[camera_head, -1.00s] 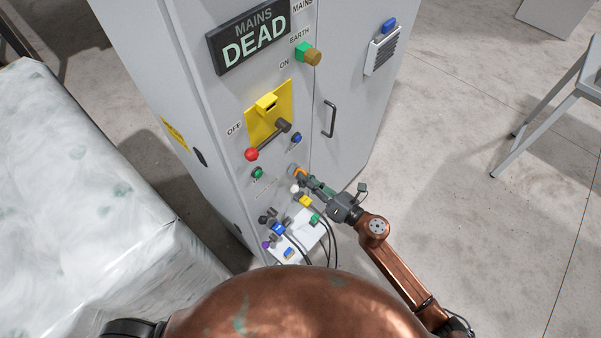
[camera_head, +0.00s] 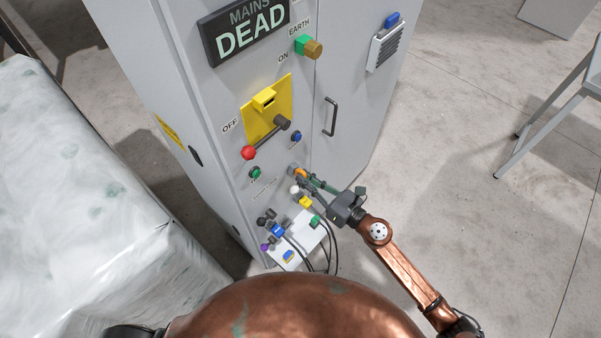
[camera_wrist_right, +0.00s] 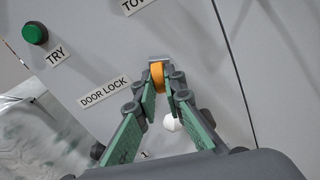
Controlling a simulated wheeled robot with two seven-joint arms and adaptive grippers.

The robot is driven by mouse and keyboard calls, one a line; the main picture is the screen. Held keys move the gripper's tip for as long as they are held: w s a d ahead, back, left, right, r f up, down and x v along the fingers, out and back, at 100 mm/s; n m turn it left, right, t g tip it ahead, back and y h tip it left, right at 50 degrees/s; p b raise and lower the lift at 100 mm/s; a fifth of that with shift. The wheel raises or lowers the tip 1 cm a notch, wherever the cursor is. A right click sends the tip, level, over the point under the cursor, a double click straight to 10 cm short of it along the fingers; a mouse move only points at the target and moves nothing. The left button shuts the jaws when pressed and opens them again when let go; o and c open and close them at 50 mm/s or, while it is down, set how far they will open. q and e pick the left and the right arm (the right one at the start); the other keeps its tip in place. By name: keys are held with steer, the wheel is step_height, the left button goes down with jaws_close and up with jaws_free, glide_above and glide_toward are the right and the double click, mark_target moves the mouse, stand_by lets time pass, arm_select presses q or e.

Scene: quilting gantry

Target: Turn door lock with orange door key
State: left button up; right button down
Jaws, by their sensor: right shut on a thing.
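The orange door key (camera_wrist_right: 157,77) shows between the fingertips of my right gripper (camera_wrist_right: 162,88) in the right wrist view. My right gripper is shut on it. The key's far end meets a small grey metal fitting (camera_wrist_right: 157,60) on the cabinet front, beside the "DOOR LOCK" label (camera_wrist_right: 104,92); how deep it sits cannot be told. In the head view the orange key (camera_head: 301,174) is at the lower cabinet front, with my right gripper (camera_head: 306,177) reaching it from the lower right. My left gripper is not in view.
The grey cabinet (camera_head: 222,120) carries a yellow plate (camera_head: 283,95) with a red-knobbed lever (camera_head: 249,153), a green button (camera_head: 255,173) and a blue one (camera_head: 296,137). Below the key, a white shelf (camera_head: 313,238) holds coloured plugs and cables. Floor at right is clear near the cabinet.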

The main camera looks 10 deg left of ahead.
steer(key=shift+n, duration=0.4)
steer(key=n+b, duration=0.1)
steer(key=n, duration=0.1)
steer(key=shift+f+n+b, duration=0.15)
steer(key=shift+n+b, duration=0.15)
steer(key=shift+b, duration=0.05)
steer(key=c, duration=1.9)
jaws_free()
steer(key=shift+c, duration=0.2)
